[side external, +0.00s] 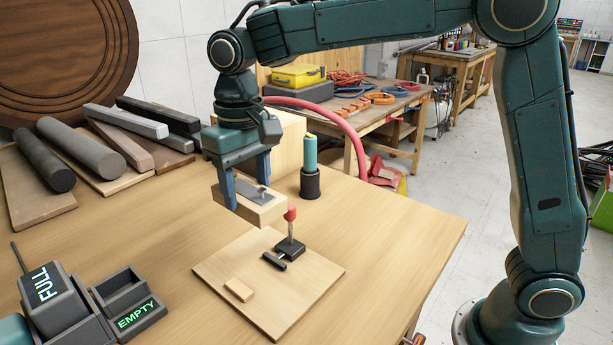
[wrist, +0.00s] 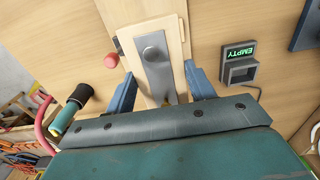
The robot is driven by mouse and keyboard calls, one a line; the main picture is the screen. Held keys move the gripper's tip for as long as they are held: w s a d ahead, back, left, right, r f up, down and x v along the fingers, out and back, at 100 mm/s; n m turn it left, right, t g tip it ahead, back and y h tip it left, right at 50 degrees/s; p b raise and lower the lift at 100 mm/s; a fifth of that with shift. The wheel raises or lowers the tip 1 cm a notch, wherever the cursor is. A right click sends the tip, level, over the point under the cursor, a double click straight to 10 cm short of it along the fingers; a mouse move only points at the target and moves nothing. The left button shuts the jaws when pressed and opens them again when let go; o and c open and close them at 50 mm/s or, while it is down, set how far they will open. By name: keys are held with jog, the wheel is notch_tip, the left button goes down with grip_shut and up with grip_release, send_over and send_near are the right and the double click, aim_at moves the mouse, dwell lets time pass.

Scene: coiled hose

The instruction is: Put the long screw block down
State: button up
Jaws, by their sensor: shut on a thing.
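The long screw block (side external: 262,213) is a pale wooden block with a grey metal plate and a screw on top. My gripper (side external: 248,186) is shut on it, with a blue finger on each side. The block hangs above the table, over the back part of a flat wooden board (side external: 297,305). In the wrist view the block (wrist: 175,30) shows its plate and round screw head between the fingers of my gripper (wrist: 162,88). Its underside is hidden.
A red-topped post (side external: 290,228) on a black base stands on the board close to the block, with a black piece (side external: 275,262) and a small wooden block (side external: 239,290) nearby. A teal-and-black cylinder (side external: 310,165) stands behind. FULL and EMPTY holders (side external: 137,316) are front left.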

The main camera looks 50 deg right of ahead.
notch_tip(320, 180, down, 12)
jog(key=shift+f, duration=0.15)
jog(key=shift+f, duration=0.1)
jog(key=shift+f, duration=2.05)
jog(key=shift+f, duration=0.1)
jog(key=o, duration=1.1)
jog(key=shift+c, duration=0.2)
notch_tip(320, 180, up, 12)
jog(key=shift+r, duration=0.15)
